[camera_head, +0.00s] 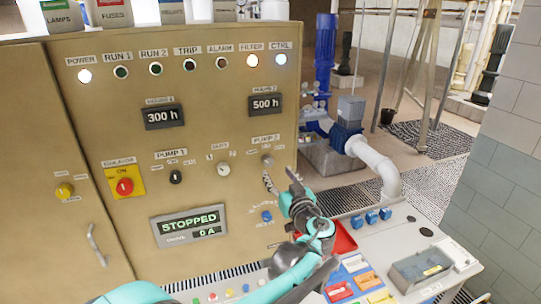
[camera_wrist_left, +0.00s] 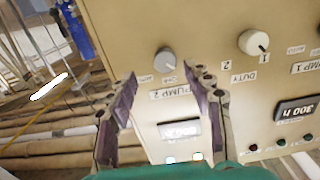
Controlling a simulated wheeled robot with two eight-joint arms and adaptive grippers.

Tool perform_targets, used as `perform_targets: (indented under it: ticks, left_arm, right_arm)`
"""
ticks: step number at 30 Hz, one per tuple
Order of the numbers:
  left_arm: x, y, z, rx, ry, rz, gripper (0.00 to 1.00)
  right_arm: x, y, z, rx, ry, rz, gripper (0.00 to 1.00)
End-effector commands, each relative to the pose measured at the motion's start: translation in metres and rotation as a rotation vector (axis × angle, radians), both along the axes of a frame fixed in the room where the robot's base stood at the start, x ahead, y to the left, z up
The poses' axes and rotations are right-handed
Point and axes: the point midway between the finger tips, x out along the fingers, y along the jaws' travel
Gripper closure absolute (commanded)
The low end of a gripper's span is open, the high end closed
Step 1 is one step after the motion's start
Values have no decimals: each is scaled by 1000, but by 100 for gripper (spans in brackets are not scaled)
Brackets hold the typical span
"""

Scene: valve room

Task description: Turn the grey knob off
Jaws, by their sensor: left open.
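The grey knob (camera_head: 267,158) is at the PUMP 2 label on the right of the beige panel (camera_head: 225,120). In the left wrist view the grey knob (camera_wrist_left: 164,60) shows upside down beyond the gap between my fingertips. Its pointer setting is too small to tell. My left gripper (camera_head: 280,179) is just below the knob in the head view. In the left wrist view my left gripper (camera_wrist_left: 161,76) is open and empty, its fingers on either side of the knob's line and apart from it. My right gripper is not in view.
A white DUTY knob (camera_head: 223,169) and a black PUMP 1 knob (camera_head: 176,177) sit to the left. A desk (camera_head: 430,235) with trays stands at the lower right.

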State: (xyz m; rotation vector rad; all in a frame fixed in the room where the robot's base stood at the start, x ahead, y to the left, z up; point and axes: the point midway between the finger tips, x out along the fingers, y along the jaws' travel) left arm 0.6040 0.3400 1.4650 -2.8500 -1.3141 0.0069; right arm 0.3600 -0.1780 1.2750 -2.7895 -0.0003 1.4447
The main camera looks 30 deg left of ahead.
Motion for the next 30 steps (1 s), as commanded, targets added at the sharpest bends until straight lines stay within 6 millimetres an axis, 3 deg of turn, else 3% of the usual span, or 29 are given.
perform_targets:
  ticks: [12, 24, 30]
  left_arm:
    - [40, 48, -1, 0, 0, 1, 49]
    - [46, 55, -1, -1, 1, 0, 49]
    - [46, 55, -1, -1, 1, 0, 99]
  right_arm:
    - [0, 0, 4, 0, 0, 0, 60]
    - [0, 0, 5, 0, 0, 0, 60]
    - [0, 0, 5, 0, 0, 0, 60]
